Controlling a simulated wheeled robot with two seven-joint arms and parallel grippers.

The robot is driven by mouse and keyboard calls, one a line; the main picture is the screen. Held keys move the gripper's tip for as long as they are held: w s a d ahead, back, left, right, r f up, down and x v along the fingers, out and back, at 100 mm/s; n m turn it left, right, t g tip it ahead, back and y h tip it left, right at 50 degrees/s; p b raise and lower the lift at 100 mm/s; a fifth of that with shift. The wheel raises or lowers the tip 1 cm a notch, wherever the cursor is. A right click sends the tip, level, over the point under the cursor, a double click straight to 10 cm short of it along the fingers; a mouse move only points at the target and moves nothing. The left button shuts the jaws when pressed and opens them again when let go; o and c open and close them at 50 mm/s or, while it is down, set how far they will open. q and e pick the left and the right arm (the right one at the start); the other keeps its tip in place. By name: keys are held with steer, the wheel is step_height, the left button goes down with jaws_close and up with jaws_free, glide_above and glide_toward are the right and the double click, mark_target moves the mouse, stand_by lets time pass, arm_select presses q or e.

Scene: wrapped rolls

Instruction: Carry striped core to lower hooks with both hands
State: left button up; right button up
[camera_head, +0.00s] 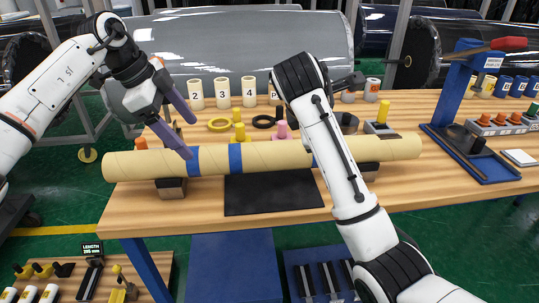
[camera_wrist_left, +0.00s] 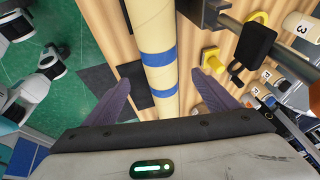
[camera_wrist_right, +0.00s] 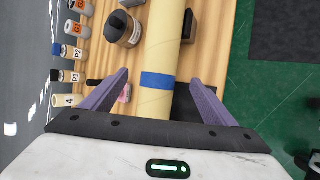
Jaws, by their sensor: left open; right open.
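The striped core is a long tan tube (camera_head: 265,156) with blue bands, lying level across two dark-topped blocks on the wooden table. My left gripper (camera_head: 189,138) is open above its left part, near a blue band. In the left wrist view the core (camera_wrist_left: 154,22) runs between the spread fingers (camera_wrist_left: 160,82). My right forearm crosses in front of the core in the head view and hides part of it; its fingers are hidden there. In the right wrist view the core (camera_wrist_right: 164,40) and a blue band lie between the open fingers (camera_wrist_right: 159,77). No hooks are clearly identifiable.
A black mat (camera_head: 272,193) lies under the core. Numbered white rolls (camera_head: 222,93), yellow and black rings and a pink piece stand behind it. A blue stand with a red handle (camera_head: 495,46) is at right.

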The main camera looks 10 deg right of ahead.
mark_target(203, 150)
arm_select(q)
steer(key=x, duration=1)
steer(key=shift+d, duration=0.1)
arm_select(e)
steer(key=x, duration=1)
steer(key=shift+w, duration=0.1)
arm_select(q)
steer(key=c, duration=1.9)
arm_select(e)
steer(key=c, duration=1.9)
arm_select(q)
steer(key=shift+c, duration=0.2)
arm_select(e)
steer(key=shift+c, duration=0.2)
